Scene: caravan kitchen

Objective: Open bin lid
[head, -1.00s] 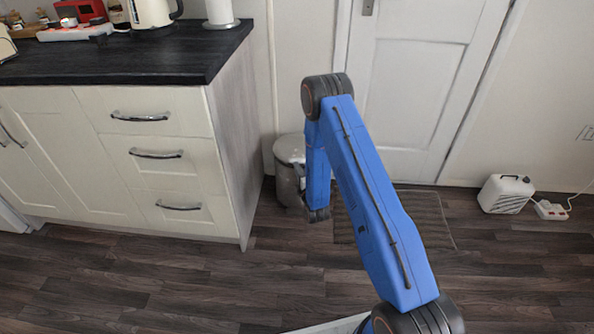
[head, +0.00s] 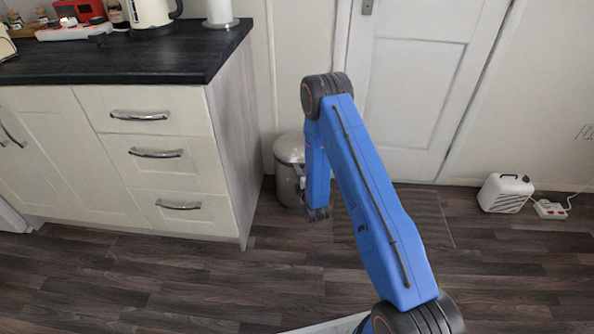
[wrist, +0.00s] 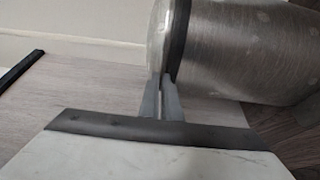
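The bin (head: 287,185) is a grey metal cylinder with a pale rounded lid (head: 289,148), standing upright beside the end of the counter. The lid appears shut. In the wrist view the bin body (wrist: 240,50) lies sideways in the picture, with a dark band and the lid (wrist: 158,35) at its left. My gripper (wrist: 161,78) has its two grey fingers close together, with their tips at the lid's edge by the dark band. I cannot tell whether they touch it.
A cream drawer unit (head: 165,160) with a dark worktop (head: 130,55) stands just left of the bin. A white door (head: 415,90) is behind, with a dark mat (head: 420,220) before it. A white canister (head: 505,193) and a power strip (head: 550,209) lie right. The front floor is clear.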

